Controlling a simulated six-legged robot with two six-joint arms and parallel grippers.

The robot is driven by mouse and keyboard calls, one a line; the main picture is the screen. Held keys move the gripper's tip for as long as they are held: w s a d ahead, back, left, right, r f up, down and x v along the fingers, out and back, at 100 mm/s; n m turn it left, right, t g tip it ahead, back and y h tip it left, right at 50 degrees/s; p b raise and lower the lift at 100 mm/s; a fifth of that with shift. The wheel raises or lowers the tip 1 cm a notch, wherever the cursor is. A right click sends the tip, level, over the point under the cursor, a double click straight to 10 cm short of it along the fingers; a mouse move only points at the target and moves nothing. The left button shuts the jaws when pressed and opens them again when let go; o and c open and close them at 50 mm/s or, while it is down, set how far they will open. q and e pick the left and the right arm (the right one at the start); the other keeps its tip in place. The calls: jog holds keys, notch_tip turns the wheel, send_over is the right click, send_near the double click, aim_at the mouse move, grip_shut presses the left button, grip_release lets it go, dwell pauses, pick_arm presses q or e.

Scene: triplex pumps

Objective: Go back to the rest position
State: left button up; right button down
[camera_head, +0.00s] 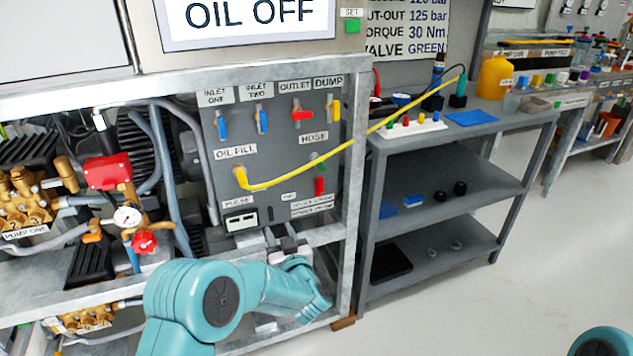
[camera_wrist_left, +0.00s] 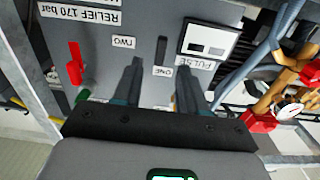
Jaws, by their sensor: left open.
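My left arm (camera_head: 225,297) reaches in from the bottom of the head view. My left gripper (camera_head: 280,240) is in front of the lower edge of the grey valve panel (camera_head: 277,165), below the hose label. In the left wrist view my left gripper (camera_wrist_left: 160,72) is open, with its two dark fingers apart and nothing between them. The panel (camera_wrist_left: 115,50) shows upside down behind the fingers, with the pulse switch box (camera_wrist_left: 208,40) beside one finger. I cannot tell whether the fingertips touch the panel. My right gripper is not in view.
A metal frame (camera_head: 355,190) borders the panel. The yellow hose (camera_head: 310,175) runs from the oil fill port to the right. Pump one (camera_head: 25,200), a gauge (camera_head: 128,216) and red valves are left. A grey shelf (camera_head: 440,165) stands right. The floor (camera_head: 480,310) there is clear.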

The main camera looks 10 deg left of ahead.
pick_arm(q)
jog(key=s+a+f+m+g, duration=0.1)
jog(key=s+a+f+g, duration=0.15)
jog(key=a+f, duration=0.4)
jog(key=s+d+f+m+g+h, duration=0.1)
jog(key=s+d+f+m+h, duration=0.15)
jog(key=s+f+h, duration=0.5)
jog(key=s+d+f+g+h, duration=0.2)
jog(key=s+d+f+g, duration=0.25)
jog(key=s, duration=0.55)
jog(key=s+d+f+g+h, duration=0.25)
jog(key=s+d+f, duration=0.2)
jog(key=s, duration=0.45)
jog(key=s+d+f+g+h, duration=0.2)
jog(key=s+d+f+g, duration=0.25)
jog(key=s, duration=0.55)
notch_tip(320, 180, up, 28)
jog(key=p, duration=2.7)
jog(key=shift+w+d+f+m, duration=0.15)
jog(key=shift+f+m, duration=0.1)
jog(key=shift+m, duration=0.2)
